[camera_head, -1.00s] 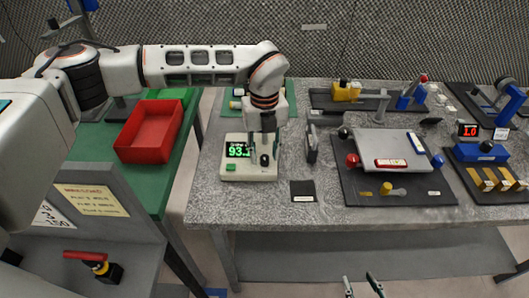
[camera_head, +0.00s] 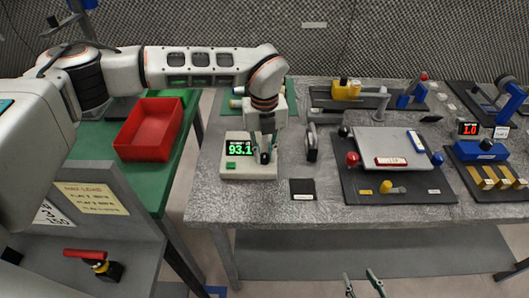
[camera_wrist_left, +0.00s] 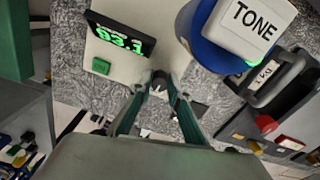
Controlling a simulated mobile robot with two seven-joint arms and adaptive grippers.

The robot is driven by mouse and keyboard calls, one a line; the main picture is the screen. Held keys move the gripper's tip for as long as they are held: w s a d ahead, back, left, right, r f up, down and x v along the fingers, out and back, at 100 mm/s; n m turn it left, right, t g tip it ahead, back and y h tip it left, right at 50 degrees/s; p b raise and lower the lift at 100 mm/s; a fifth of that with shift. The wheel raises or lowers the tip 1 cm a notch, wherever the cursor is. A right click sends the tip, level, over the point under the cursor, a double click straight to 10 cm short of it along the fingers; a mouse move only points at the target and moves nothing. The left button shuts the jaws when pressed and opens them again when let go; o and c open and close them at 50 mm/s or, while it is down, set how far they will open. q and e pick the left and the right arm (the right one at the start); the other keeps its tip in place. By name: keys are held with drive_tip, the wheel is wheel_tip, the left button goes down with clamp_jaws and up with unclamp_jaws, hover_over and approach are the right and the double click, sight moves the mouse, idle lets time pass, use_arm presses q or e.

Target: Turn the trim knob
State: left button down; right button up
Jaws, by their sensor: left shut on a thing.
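The trim knob is a small dark knob (camera_head: 264,158) on the front right of a cream box (camera_head: 232,172). The box has a lit green display (camera_head: 239,149) that reads 93.1 and a green button (camera_head: 231,165). My left gripper (camera_head: 265,151) reaches down over the box and is shut on the knob. In the left wrist view its fingers (camera_wrist_left: 158,88) come together around the knob (camera_wrist_left: 159,79), which is partly hidden between them. My right gripper (camera_head: 362,284) shows at the bottom edge, its fingertips apart and empty, away from the box.
A dark upright handle (camera_head: 312,142) stands just right of the box. A black pad (camera_head: 302,189) lies at the front. A grey plate device (camera_head: 382,148) is further right. A blue and white thing marked TONE (camera_wrist_left: 247,25) is close in the left wrist view. A red tray (camera_head: 150,130) is left.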

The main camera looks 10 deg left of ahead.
use_arm(q)
drive_tip(key=shift+m, duration=1)
drive_tip(key=m+b, duration=0.1)
drive_tip(key=m, duration=0.2)
drive_tip(key=shift+m, duration=0.3)
drive_tip(key=m, duration=0.6)
drive_tip(key=shift+d, duration=0.1)
drive_tip(key=m, duration=0.5)
drive_tip(key=shift+m+p, duration=0.3)
drive_tip(key=shift+m, duration=0.1)
drive_tip(key=m+p, duration=0.1)
drive_tip(key=m, duration=0.5)
drive_tip(key=shift+s, duration=0.1)
drive_tip(key=shift+m, duration=0.6)
